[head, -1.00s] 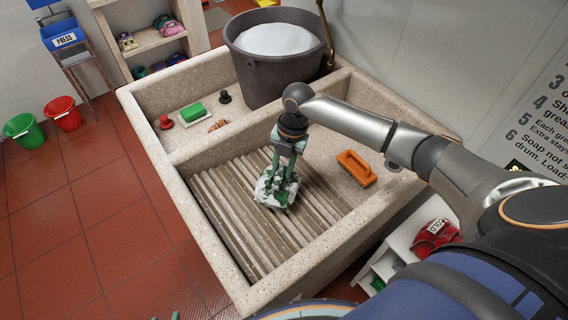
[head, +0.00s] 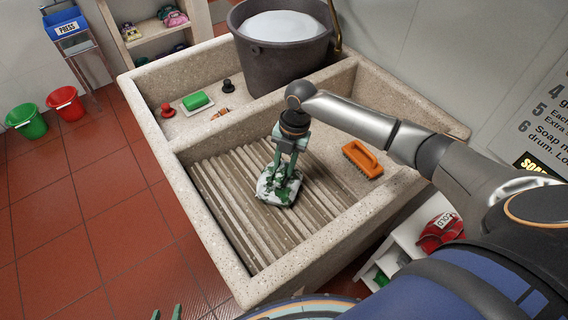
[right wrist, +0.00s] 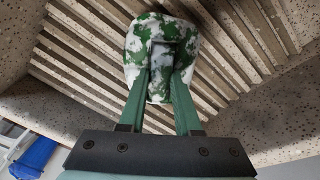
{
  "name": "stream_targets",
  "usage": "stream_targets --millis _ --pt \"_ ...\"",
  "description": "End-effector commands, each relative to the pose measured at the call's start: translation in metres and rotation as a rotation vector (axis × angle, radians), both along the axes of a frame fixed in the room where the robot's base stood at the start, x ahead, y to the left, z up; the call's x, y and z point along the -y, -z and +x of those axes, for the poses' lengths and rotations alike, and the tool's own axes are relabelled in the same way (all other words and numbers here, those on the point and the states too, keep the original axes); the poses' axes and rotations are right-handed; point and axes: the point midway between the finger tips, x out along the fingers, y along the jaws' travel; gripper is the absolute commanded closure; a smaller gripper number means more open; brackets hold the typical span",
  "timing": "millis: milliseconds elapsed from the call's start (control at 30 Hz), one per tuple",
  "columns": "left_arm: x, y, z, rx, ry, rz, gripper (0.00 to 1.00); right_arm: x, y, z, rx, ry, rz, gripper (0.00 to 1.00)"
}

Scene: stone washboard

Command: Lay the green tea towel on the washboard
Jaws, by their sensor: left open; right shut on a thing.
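The green tea towel (head: 277,186) is a crumpled green and white bundle over the ribbed washboard (head: 232,200) in the stone sink. My right gripper (head: 284,172) points down and is shut on the towel. In the right wrist view, the towel (right wrist: 160,40) is pinched between the green fingers (right wrist: 160,88), with the washboard ribs (right wrist: 90,50) behind it. I cannot tell whether the towel's underside touches the ribs. My left gripper (head: 167,313) shows only its open fingertips at the bottom edge, away from the sink, with nothing seen between them.
An orange brush (head: 362,159) lies right of the washboard. A grey bucket (head: 284,50) with white contents stands in the back compartment. A green soap bar (head: 195,100) and small plugs lie near it. Stone rims (head: 215,245) border the washboard. Green (head: 27,121) and red buckets (head: 65,102) stand on the floor.

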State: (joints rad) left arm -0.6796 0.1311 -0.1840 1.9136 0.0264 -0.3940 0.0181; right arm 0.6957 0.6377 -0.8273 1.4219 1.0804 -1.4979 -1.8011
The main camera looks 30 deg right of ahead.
Motion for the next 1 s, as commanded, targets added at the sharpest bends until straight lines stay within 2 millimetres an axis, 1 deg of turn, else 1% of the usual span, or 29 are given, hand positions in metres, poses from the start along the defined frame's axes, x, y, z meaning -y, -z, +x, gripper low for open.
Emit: stream_targets --millis 800,833,1000 --pt "0.0 0.008 0.001 0.002 0.0 0.0 0.5 -0.004 0.016 0.0 0.0 -0.001 0.0 1.0" --pt "0.0 0.008 0.001 0.002 0.0 0.0 0.5 -0.004 0.016 0.0 0.001 -0.001 0.001 0.67" --pt "0.0 0.007 0.001 0.002 0.0 0.0 0.5 -0.003 0.016 0.0 0.0 0.0 0.0 0.48"
